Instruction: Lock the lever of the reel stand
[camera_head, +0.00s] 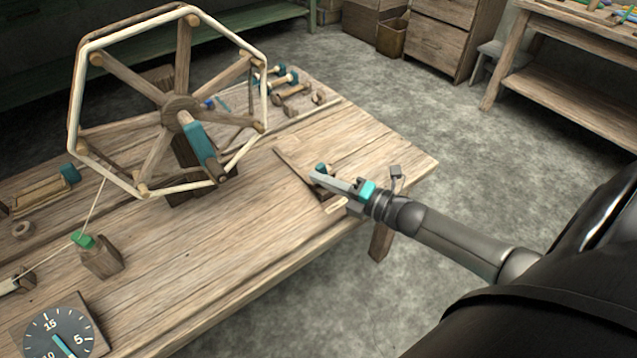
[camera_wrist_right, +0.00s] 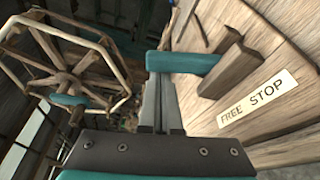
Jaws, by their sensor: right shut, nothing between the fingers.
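The lever has a teal grip (camera_wrist_right: 182,62) on a dark wooden piece, beside a label plate (camera_wrist_right: 258,97) reading FREE and STOP. In the head view only a small teal bit of the lever (camera_head: 323,168) shows behind my fingers. My right gripper (camera_head: 318,177) is shut and empty over the table's right part. In the wrist view its fingertips (camera_wrist_right: 159,80) are at the teal grip's left end; I cannot tell whether they touch it. The reel (camera_head: 182,112), a wooden wheel with pale yarn around it and a teal crank handle, stands to the left. My left gripper is not in view.
The wooden table (camera_head: 240,250) has bare space in front of the reel. A block with a green top (camera_head: 100,255) and a dial (camera_head: 55,340) are at the lower left. Several small teal-ended tools (camera_head: 285,80) lie behind the reel. Open floor is to the right.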

